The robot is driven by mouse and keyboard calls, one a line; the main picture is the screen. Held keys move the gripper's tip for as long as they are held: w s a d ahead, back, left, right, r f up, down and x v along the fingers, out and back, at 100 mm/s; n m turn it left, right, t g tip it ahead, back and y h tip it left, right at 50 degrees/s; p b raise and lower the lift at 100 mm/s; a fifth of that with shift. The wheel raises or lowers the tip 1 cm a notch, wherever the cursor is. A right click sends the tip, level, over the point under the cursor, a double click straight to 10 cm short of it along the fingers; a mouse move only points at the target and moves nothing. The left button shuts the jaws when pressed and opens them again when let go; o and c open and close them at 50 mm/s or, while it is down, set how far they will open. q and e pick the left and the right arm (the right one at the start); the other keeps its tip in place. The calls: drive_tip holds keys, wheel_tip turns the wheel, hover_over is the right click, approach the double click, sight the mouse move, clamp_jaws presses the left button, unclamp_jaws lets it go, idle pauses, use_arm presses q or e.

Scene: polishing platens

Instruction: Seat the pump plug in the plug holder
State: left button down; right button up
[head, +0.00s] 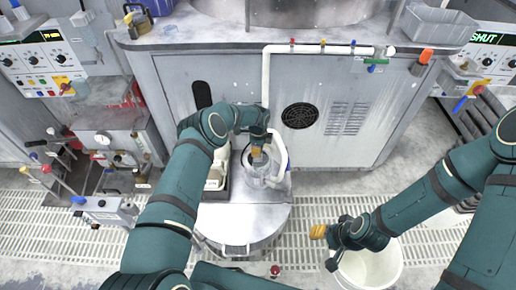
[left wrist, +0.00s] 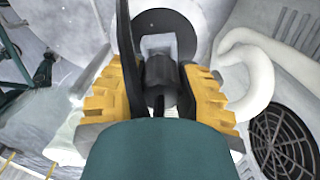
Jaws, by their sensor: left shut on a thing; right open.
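My left gripper (head: 257,152) is over the small round-topped stand in the middle of the head view, pointing down. In the left wrist view its yellow fingers (left wrist: 160,95) are shut on a dark cylindrical piece, which looks like the pump plug (left wrist: 162,78). Just beyond the plug is a dark round plate with a pale square opening (left wrist: 158,44), perhaps the plug holder. Whether plug and plate touch I cannot tell. In the head view the gripper hides the plug, above a greyish clear vessel (head: 254,172). My right gripper (head: 318,232) is open and empty, near a white bucket.
A white hose (head: 281,155) curves close beside the left gripper; it also shows in the left wrist view (left wrist: 257,60). Pale bottles in a dark tray (head: 222,190) stand just left of the vessel. The white bucket (head: 385,268) stands on the floor grating below the right gripper.

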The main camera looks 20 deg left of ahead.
use_arm(q)
drive_tip(key=shift+f, duration=0.85)
drive_tip(key=c, duration=0.7)
unclamp_jaws()
wheel_tip(320, 180, up, 12)
drive_tip(key=shift+d+f, duration=0.1)
drive_tip(key=shift+s, duration=0.15)
